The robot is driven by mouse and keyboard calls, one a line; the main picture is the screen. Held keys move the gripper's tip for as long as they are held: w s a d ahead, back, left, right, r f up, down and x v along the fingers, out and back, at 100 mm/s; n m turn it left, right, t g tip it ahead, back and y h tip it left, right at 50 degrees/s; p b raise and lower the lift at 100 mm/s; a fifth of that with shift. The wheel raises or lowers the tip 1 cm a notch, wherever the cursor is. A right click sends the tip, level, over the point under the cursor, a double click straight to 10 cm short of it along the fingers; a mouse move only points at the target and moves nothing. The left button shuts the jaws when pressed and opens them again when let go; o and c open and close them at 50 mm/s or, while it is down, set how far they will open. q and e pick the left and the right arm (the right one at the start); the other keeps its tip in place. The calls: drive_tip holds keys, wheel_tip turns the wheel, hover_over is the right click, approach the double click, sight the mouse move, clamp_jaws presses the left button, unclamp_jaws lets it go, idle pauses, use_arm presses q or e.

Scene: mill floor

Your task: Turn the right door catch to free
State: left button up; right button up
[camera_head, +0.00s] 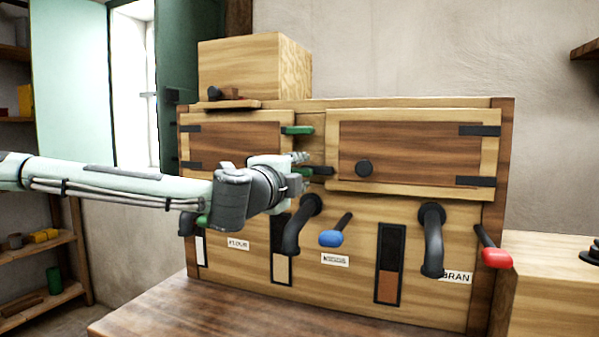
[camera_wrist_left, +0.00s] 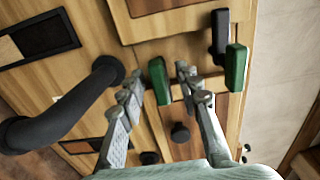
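Two green-handled catches show between the doors. The upper one (camera_head: 297,130) lies level; it shows in the left wrist view (camera_wrist_left: 236,67) with a black block beside it. The lower one has a black bar (camera_head: 319,170) pointing to the right door (camera_head: 410,150); its green handle (camera_wrist_left: 158,80) shows in the left wrist view. It looks like the right door's catch. My left gripper (camera_head: 300,167) is at it, fingers apart (camera_wrist_left: 158,83), one on each side of the green handle. I cannot tell whether they touch it. Both doors look closed. My right gripper is out of view.
Black spouts (camera_head: 302,225) (camera_head: 432,240) jut out below the doors. A blue-handled lever (camera_head: 331,238) and a red-handled lever (camera_head: 496,258) stick out too. A round knob (camera_head: 364,168) sits on the right door. The wooden top (camera_head: 150,310) in front shows clear.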

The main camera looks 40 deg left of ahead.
use_arm(q)
drive_tip(key=shift+w, duration=0.1)
clamp_jaws()
